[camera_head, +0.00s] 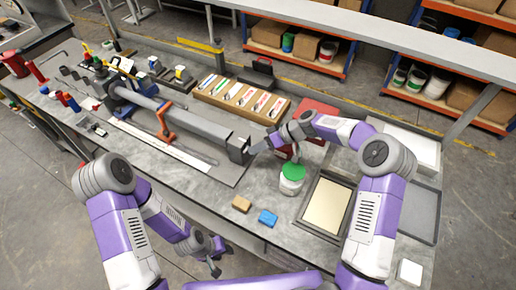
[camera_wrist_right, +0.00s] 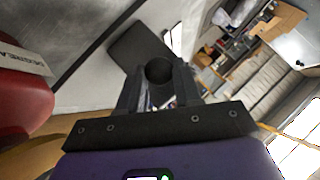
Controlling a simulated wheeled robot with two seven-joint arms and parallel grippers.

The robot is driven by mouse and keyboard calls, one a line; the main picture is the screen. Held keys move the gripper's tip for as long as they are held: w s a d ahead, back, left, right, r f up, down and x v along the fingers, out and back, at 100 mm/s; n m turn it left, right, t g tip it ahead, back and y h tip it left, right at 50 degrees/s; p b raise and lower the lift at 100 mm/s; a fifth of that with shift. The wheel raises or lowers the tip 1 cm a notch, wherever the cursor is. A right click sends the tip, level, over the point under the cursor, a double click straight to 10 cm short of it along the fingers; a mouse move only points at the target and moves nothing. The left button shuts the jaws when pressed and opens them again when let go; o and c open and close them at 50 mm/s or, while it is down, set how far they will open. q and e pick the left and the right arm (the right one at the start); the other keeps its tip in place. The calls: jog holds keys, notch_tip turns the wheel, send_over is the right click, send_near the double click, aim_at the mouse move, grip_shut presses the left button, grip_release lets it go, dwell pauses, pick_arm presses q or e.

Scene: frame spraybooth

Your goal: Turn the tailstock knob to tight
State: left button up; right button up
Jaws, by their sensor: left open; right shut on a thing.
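A long jig with a grey bar (camera_head: 195,122) lies along the bench, with a dark tailstock block (camera_head: 238,149) at its right end. My right gripper (camera_head: 262,146) reaches in from the right to that end. In the right wrist view, the round black tailstock knob (camera_wrist_right: 158,70) sits between the two fingers of my right gripper (camera_wrist_right: 157,88), which is shut on it. In the head view the knob is hidden by the gripper. I cannot read any tight mark. My left gripper (camera_head: 214,262) is open and empty, low in front of the bench edge.
A jar with a green lid (camera_head: 292,176) stands close below my right forearm. A brown block (camera_head: 242,204), a blue block (camera_head: 268,218) and a framed tray (camera_head: 325,206) lie nearby. A red case (camera_head: 318,110) and a cardboard tray of sticks (camera_head: 272,108) are behind.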

dwell(0.3)
jog(key=o, duration=1)
jog(key=shift+o, duration=0.2)
jog(key=shift+r, duration=0.1)
notch_tip(320, 180, up, 10)
